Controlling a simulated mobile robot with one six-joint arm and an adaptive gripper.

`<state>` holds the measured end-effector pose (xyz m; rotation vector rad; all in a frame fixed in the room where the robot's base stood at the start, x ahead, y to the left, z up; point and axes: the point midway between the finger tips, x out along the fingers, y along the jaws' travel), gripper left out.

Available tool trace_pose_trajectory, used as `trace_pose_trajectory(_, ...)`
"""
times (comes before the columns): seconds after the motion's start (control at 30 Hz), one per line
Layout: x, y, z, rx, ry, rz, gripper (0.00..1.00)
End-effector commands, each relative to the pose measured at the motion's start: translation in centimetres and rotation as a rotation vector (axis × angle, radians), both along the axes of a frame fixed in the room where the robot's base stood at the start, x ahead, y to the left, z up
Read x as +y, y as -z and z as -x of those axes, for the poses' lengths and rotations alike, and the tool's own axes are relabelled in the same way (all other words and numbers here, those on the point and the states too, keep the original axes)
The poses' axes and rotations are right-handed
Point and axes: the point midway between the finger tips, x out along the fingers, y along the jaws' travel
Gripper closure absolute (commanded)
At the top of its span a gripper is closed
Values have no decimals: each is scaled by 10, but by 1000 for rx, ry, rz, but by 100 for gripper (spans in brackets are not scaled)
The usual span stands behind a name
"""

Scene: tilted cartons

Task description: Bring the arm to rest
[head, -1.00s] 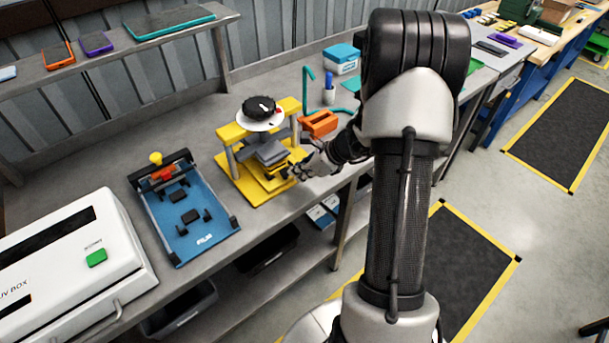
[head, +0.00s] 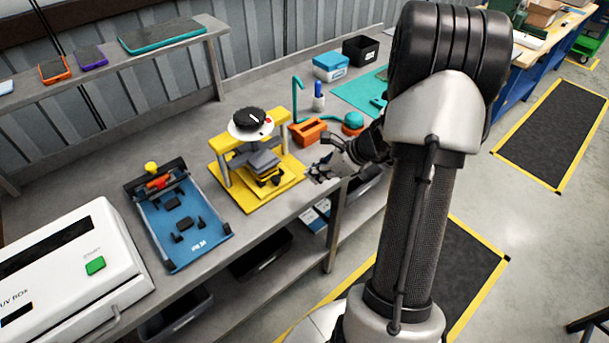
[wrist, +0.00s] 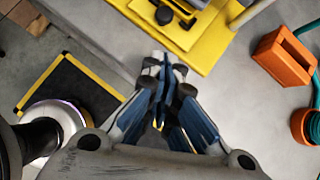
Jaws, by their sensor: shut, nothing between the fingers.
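My gripper (head: 322,170) is at the front edge of the workbench (head: 290,214), just right of the yellow press. In the wrist view my gripper (wrist: 163,68) has its fingers together with nothing between them. The yellow press (head: 262,187) stands upright with a black dial (head: 250,121) on top and grey plates (head: 262,162) under it. The gripper is apart from the press in the head view. In the wrist view the yellow base (wrist: 205,45) lies beyond the fingertips.
An orange block-shaped holder (head: 308,132) stands behind the gripper; it also shows in the wrist view (wrist: 283,58). A blue fixture (head: 183,225) and a white UV box (head: 70,270) stand left. A dark floor mat (wrist: 70,90) lies below the bench. Floor is open at right.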

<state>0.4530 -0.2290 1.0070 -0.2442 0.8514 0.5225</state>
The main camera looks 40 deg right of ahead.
Motion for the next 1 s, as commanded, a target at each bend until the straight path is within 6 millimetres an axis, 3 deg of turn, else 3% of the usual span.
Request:
trace_pose_trajectory(0.03,-4,-10,6,0,3,2,100)
trace_pose_trajectory(0.2,-10,-22,16,1,1,0,100)
trace_pose_trajectory(0.57,-4,-31,17,-6,-38,20,100)
trace_pose_trajectory(0.67,22,-53,15,-30,-172,93,100)
trace_pose_trajectory(0.77,66,-87,20,-72,-410,218,100)
trace_pose_trajectory(0.9,133,-131,46,-144,-818,437,100)
trace_pose_trajectory(1.0,171,-156,73,-198,-1100,594,100)
